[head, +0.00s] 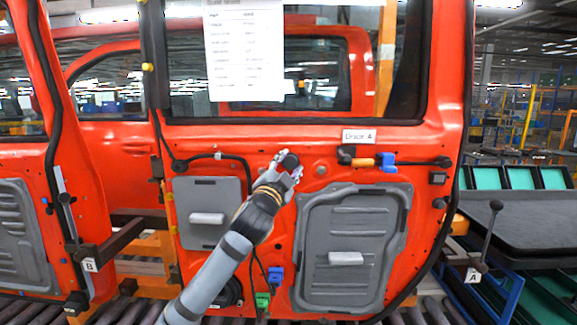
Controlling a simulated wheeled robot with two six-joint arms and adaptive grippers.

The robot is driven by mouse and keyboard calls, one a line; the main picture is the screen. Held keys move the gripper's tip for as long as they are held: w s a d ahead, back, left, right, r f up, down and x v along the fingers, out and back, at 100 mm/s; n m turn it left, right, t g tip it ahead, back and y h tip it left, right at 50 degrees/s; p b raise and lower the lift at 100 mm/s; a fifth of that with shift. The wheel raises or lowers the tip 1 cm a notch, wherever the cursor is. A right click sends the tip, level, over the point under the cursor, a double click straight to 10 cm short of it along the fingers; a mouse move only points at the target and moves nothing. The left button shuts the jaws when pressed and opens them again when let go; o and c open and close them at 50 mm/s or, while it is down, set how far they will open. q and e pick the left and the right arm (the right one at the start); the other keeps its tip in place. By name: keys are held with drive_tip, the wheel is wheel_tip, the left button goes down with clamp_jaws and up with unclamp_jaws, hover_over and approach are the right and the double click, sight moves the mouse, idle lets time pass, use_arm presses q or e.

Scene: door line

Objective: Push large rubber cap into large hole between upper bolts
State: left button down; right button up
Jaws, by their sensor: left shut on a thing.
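My left gripper (288,168) is in front of the red door's inner panel (340,152), just below the window. It is shut on a dark round piece, which looks like the rubber cap (290,160). The cap is at or close to the panel; I cannot tell whether it touches. A small round spot (320,170) shows on the panel right of the gripper. The upper bolts are too small to make out clearly. My right gripper is not in view.
Grey covers sit on the door at left (190,184) and right (352,220). Black wiring with a blue connector (387,161) runs right of the gripper, under the "Door A" label (359,136). A paper sheet (245,50) hangs over the window. Trays (520,178) stand at right.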

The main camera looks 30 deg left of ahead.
use_arm(q)
drive_tip(key=shift+a+r+p, duration=0.1)
drive_tip(key=shift+r+p, duration=0.45)
drive_tip(key=shift+r, duration=0.35)
idle(2.0)
drive_tip(key=shift+f+b, duration=0.55)
drive_tip(key=shift+f, duration=0.25)
drive_tip(key=shift+s+d+f, duration=0.2)
drive_tip(key=shift+d+f, duration=0.1)
idle(1.2)
drive_tip(key=shift+s+d+r, duration=0.1)
drive_tip(key=shift+s+r, duration=0.05)
drive_tip(key=shift+s, duration=0.15)
drive_tip(key=shift+w+r, duration=0.1)
idle(1.0)
drive_tip(key=shift+w+a+r, duration=0.1)
drive_tip(key=shift+w+a, duration=0.2)
drive_tip(key=shift+w, duration=0.15)
idle(0.8)
drive_tip(key=shift+r+p, duration=0.1)
drive_tip(key=shift+p, duration=0.2)
